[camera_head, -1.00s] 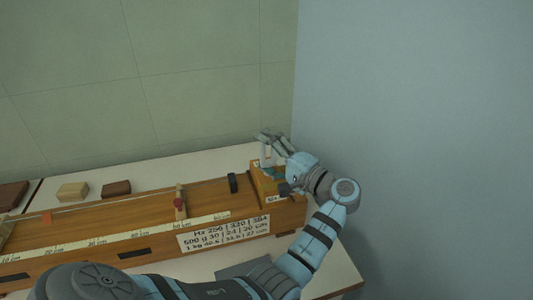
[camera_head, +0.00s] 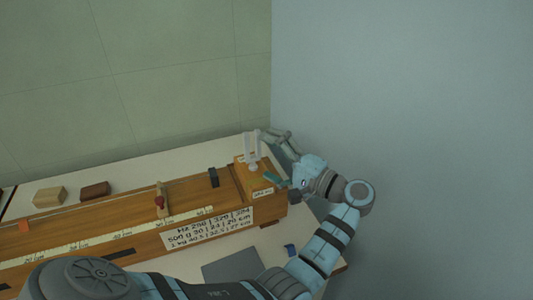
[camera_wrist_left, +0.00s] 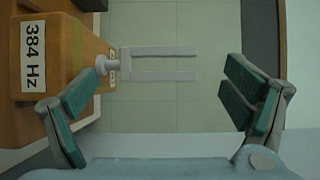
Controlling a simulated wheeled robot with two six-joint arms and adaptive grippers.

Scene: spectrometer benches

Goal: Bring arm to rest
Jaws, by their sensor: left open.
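My left gripper (camera_head: 276,158) is open and empty at the right end of the bench, just right of a pale grey tuning fork (camera_head: 251,150). The fork stands upright on a small wooden box (camera_head: 246,178). The left wrist view shows the fork (camera_wrist_left: 160,64) beyond my spread green-padded fingers (camera_wrist_left: 160,95), apart from them. The box there carries a "384 Hz" label (camera_wrist_left: 34,56). My left arm crosses the front of the head view. My right gripper is not in view.
A long wooden sonometer (camera_head: 130,222) with a scale strip and a printed card (camera_head: 208,228) fills the bench. Tan (camera_head: 50,197) and brown (camera_head: 95,190) blocks lie behind it. A wall stands at right.

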